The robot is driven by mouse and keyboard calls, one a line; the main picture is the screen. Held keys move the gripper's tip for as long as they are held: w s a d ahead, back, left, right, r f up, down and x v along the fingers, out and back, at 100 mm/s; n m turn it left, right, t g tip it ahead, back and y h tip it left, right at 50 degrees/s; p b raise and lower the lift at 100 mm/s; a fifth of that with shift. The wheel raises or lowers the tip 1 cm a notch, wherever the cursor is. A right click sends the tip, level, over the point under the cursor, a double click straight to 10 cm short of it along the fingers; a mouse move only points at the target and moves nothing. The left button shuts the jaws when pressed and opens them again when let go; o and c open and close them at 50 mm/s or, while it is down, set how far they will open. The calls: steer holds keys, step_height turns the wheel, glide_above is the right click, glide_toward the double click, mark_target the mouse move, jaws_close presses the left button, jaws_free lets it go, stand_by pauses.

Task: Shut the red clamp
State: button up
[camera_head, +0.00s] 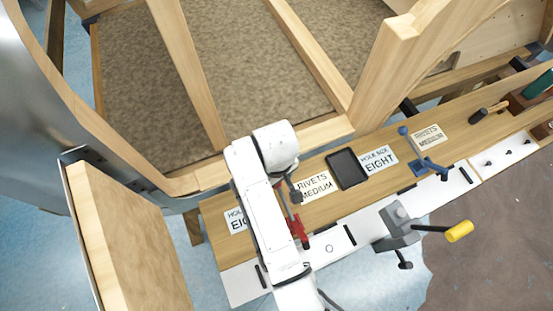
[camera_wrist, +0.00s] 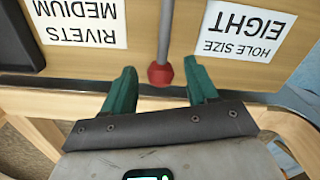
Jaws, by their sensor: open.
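The red clamp (camera_head: 301,230) is on the near edge of the wooden bench, partly hidden by my white arm in the head view. A thin grey rod rises from it. In the wrist view a grey rod (camera_wrist: 165,30) ends in a red knob (camera_wrist: 160,75). My gripper (camera_wrist: 162,72) has two green fingers, spread apart on either side of this knob. The knob lies between the fingertips with a gap on each side, and neither finger appears to touch it. In the head view my gripper is mostly hidden by my arm.
A blue clamp (camera_head: 427,165) and a grey vise (camera_head: 398,225) with a yellow handle stand farther right. A black tray (camera_head: 346,168) and paper labels lie on the bench. A wooden frame (camera_head: 327,130) rises close behind my arm.

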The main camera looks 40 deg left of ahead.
steer(key=shift+c, duration=0.4)
jaws_close()
stand_by(0.4)
